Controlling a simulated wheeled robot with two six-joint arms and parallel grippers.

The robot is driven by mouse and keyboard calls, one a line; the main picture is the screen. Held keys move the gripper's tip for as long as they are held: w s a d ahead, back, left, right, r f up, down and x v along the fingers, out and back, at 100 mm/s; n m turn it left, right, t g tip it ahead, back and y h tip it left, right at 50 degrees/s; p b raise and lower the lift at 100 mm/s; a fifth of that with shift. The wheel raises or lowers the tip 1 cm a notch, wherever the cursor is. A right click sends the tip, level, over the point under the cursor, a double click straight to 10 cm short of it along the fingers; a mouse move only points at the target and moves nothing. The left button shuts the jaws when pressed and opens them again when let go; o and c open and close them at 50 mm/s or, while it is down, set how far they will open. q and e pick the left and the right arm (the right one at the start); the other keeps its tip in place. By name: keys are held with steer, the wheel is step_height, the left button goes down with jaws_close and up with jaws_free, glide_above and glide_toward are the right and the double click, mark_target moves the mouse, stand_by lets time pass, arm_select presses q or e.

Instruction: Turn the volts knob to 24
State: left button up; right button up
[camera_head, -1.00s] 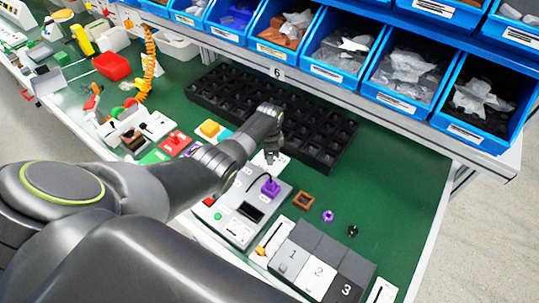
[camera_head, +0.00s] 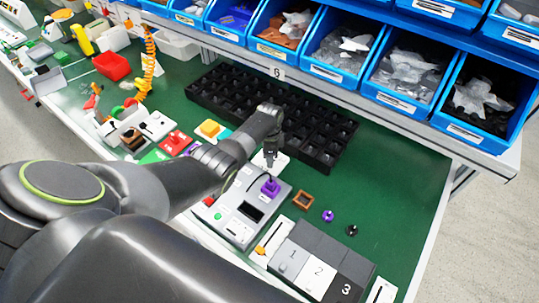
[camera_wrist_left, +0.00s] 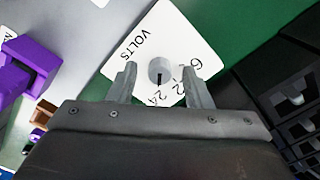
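The volts knob (camera_wrist_left: 161,69) is a small grey round knob on a white plate (camera_wrist_left: 177,28) marked VOLTS, 6, 12 and 24. Its dark mark points down in the left wrist view, toward the area of 24. My left gripper (camera_wrist_left: 160,72) is open, with one finger on each side of the knob and a visible gap to it. In the head view, my left gripper (camera_head: 270,160) points down over the white plate (camera_head: 283,160), and the knob is hidden there. My right gripper is not in view.
A grey device with a purple part (camera_head: 270,187) stands close in front of the gripper. A black compartment tray (camera_head: 330,150) lies behind it. Blue bins (camera_head: 340,45) line the shelf above. Numbered boxes (camera_head: 318,277) stand at the front; green table (camera_head: 400,190) is free at right.

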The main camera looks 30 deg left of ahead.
arm_select(q)
steer(key=shift+r, duration=0.45)
step_height(320, 180, up, 16)
steer(key=shift+r, duration=0.25)
steer(key=shift+s+f, duration=0.1)
steer(key=shift+s, duration=0.05)
stand_by(0.5)
